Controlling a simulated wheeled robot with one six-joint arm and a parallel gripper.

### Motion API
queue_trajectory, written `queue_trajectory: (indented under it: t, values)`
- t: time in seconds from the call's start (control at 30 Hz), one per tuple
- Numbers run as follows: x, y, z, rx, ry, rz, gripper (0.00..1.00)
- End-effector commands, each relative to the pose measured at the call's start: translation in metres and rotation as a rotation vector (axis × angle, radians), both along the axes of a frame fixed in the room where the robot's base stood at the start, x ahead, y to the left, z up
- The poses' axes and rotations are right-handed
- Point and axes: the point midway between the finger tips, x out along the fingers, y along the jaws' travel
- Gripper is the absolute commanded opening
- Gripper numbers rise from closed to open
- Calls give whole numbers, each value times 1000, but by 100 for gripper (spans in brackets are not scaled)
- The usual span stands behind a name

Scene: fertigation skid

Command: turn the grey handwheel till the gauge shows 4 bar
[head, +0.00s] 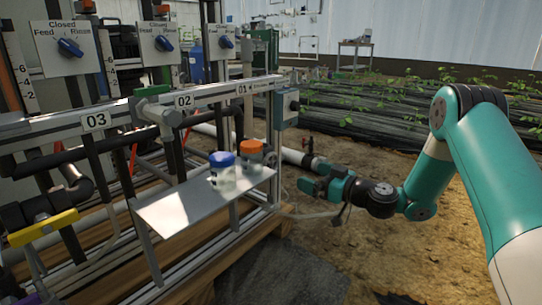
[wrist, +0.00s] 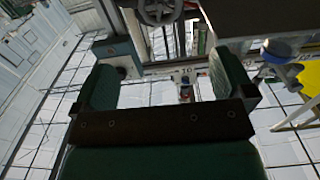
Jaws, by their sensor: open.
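A dark grey handwheel (wrist: 158,10) with spokes shows at the top edge of the wrist view, partly cut off by the frame. It lies beyond my gripper (wrist: 164,78), whose two fingers are wide apart with nothing between them. In the head view my gripper (head: 310,186) hangs in the air just right of the skid's corner, apart from the frame. I cannot make out the handwheel for certain in the head view. No gauge face can be read in either view.
A metal shelf (head: 180,214) carries a blue-lidded jar (head: 222,172) and an orange-lidded jar (head: 250,155). Blue selector knobs (head: 70,47) sit on panels above. A yellow-handled valve (head: 43,228) is at left. Bare soil lies right.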

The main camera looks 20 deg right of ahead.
Motion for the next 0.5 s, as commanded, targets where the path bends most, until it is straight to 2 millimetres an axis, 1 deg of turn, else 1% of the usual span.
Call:
queue_trajectory:
  t: [0.03,0.37,0.43,0.5]
  values:
    - [3,4,8,1,2,2,100]
    - [29,24,8,0,2,3,100]
    - [41,34,-3,-4,-4,8,100]
    - [54,43,-4,-4,-6,7,100]
